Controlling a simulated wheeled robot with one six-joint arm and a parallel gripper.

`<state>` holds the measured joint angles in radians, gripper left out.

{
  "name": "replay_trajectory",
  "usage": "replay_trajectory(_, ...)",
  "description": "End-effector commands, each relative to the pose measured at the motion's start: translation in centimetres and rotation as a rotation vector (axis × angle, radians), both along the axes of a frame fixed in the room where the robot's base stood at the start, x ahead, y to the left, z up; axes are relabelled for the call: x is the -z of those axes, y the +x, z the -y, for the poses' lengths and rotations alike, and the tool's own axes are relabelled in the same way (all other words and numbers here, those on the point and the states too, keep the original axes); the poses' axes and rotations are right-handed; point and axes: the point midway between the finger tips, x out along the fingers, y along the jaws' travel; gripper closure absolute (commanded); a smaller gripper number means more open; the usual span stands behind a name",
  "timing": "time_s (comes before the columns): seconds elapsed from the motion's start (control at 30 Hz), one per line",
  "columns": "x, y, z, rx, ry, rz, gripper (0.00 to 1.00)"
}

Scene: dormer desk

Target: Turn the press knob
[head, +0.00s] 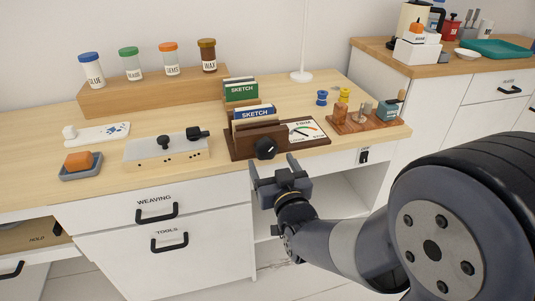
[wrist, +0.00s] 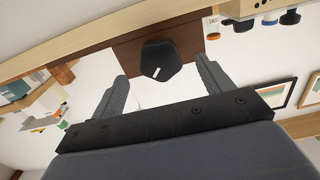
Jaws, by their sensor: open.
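The press (head: 240,147) is a dark brown wooden stand near the desk's front edge, with a blue sketch book in it. Its black press knob (head: 265,148) faces front and has a white mark. The knob also shows in the wrist view (wrist: 160,60), with its white mark slanted. A white dial (head: 305,130) with coloured marks lies on the press's base, right of the knob. My gripper (head: 279,162) is open and empty in front of the knob. In the wrist view the knob appears between and just beyond the fingertips (wrist: 163,72); contact cannot be told.
Left of the press is a grey box with black knobs (head: 167,151), then an orange block in a tray (head: 80,170). A wooden rack with tools (head: 365,119) stands to the right. Jars stand on a wooden riser (head: 155,95) behind. Drawers (head: 150,215) lie below the desk edge.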

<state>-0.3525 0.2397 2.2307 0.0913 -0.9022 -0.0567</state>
Motion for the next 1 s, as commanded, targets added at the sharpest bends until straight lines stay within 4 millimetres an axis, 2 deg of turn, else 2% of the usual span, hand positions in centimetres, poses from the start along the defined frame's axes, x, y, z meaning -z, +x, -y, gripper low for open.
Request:
replay_trajectory(0.1, 0.1, 2.1, -0.5, 0.001, 0.0, 0.0, 0.25)
replay_trajectory(0.3, 0.0, 4.1, -1.1, 0.001, 0.0, 0.0, 0.25)
replay_trajectory(0.67, 0.0, 4.6, -1.3, 0.001, 0.0, 0.0, 0.25)
replay_trajectory(1.0, 0.0, 4.5, -1.3, 0.001, 0.0, 0.0, 0.52)
